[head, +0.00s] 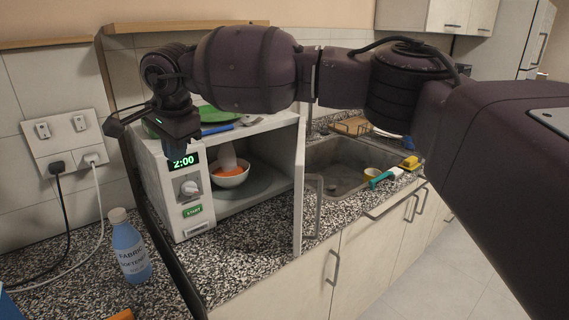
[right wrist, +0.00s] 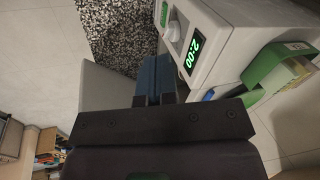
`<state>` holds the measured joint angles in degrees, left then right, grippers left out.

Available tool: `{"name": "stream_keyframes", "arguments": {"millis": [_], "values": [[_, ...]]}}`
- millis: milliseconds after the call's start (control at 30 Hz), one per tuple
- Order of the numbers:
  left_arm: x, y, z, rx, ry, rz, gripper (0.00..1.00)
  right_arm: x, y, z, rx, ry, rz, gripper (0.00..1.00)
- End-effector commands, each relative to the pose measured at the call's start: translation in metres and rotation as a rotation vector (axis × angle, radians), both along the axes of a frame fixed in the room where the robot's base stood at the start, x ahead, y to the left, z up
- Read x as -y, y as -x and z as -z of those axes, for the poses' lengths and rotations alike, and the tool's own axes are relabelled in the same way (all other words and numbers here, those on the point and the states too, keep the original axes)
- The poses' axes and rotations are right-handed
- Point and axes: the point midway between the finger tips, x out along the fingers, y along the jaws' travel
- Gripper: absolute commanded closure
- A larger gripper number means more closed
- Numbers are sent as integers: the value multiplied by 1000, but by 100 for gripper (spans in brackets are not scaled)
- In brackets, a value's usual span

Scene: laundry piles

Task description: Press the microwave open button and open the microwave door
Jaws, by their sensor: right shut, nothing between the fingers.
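The white microwave (head: 168,198) stands on the speckled counter with a green 2:00 display (head: 184,162), a knob (head: 190,188) and a START button (head: 193,211). A light button (head: 197,229) sits below START. Its door (head: 299,190) stands open, swung out at the cavity's right side, with the handle (head: 313,205) on its outer face. A white bowl (head: 230,175) with orange contents is inside on the turntable. My right gripper (head: 180,147) is shut and empty, close to the panel's upper part. Its fingers (right wrist: 154,82) show beside the panel in the wrist view. My left gripper is not visible.
A fabric softener bottle (head: 131,248) stands on the counter left of the microwave. Plugs and cables hang from the wall sockets (head: 66,143). Green and blue items lie on the microwave top. The sink (head: 345,170) is to the right, with a brush (head: 386,177) on its edge.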

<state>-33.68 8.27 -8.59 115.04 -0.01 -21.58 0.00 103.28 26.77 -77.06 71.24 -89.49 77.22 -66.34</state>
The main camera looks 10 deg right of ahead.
Motion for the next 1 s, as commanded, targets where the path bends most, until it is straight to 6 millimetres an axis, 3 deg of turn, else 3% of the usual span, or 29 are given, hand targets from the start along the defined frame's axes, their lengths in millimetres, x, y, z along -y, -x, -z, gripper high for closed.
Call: {"name": "stream_keyframes", "arguments": {"millis": [33,100,200,300,433,667,1000], "values": [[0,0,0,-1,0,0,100,25,-12,9,18,122,-12,100],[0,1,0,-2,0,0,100,57,-24,12,36,298,-44,100],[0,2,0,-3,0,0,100,93,-32,7,25,520,-93,100],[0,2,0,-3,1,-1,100,117,-31,-3,-13,686,-149,100],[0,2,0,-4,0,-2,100,131,-24,-9,-87,808,-233,100],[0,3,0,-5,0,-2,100,136,-23,-5,-119,832,-300,100],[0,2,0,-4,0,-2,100,165,-34,36,-121,828,-298,100]]}}
